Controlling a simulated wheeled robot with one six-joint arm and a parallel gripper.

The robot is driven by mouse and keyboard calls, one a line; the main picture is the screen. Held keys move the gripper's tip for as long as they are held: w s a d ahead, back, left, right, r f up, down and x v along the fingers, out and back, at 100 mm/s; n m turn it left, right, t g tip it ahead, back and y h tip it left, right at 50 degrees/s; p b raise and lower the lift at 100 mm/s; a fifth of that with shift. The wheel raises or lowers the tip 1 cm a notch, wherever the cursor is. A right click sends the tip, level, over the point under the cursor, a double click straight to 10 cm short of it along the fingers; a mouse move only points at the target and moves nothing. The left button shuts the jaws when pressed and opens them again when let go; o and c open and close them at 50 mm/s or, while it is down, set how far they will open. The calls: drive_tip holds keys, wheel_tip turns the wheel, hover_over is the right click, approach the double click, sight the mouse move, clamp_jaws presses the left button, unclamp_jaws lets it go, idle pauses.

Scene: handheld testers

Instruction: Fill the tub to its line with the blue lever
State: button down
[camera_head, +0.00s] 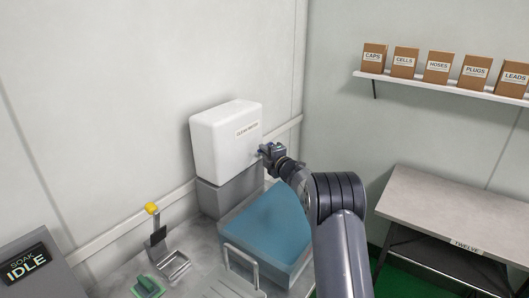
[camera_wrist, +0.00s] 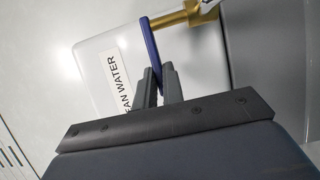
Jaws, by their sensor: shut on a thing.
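The white tank labelled CLEAN WATER (camera_head: 222,143) stands on a grey block behind the tub. It also shows in the wrist view (camera_wrist: 103,47), with a brass tap (camera_wrist: 182,18). The blue lever (camera_wrist: 150,45) hangs from the tap, its lower end between my fingers. My gripper (camera_wrist: 160,85) is shut on this lever. In the head view my gripper (camera_head: 264,152) is at the tank's right side, above the tub's back. The grey tub (camera_head: 278,273) shows a flat blue surface inside, partly covered by my arm. I cannot make out its fill line.
A yellow-topped stand (camera_head: 152,209) and a small green object (camera_head: 148,287) are left of the tub. A panel reading SOAK IDLE (camera_head: 25,265) is at lower left. A bare table (camera_head: 450,205) stands right, below a shelf (camera_head: 445,85) with several brown boxes.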

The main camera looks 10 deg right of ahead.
idle(0.4)
drive_tip(key=shift+s+d+r+n+g+y+p, duration=0.15)
drive_tip(key=shift+d+n+g+y+p, duration=0.25)
drive_tip(key=shift+n+g+y+p, duration=0.4)
drive_tip(key=shift+s+d+f+n+g+y+p, duration=0.1)
drive_tip(key=shift+d+n+g+y+p, duration=0.4)
drive_tip(key=shift+n+y, duration=0.55)
drive_tip(key=shift+s+d+r+n+g+y+p, duration=0.15)
drive_tip(key=shift+d+n+g+y+p, duration=0.15)
drive_tip(key=shift+n+g+y+p, duration=0.7)
drive_tip(key=shift+f+m+y+b, duration=0.1)
drive_tip(key=shift+m+y+b, duration=0.2)
drive_tip(key=shift+m+y, duration=0.05)
drive_tip(key=c, duration=1.5)
unclamp_jaws()
drive_tip(key=shift+f+t, duration=0.1)
drive_tip(key=shift+t, duration=0.2)
drive_tip(key=b+v, duration=0.2)
drive_tip(key=v, duration=0.8)
drive_tip(key=shift+s+d, duration=0.3)
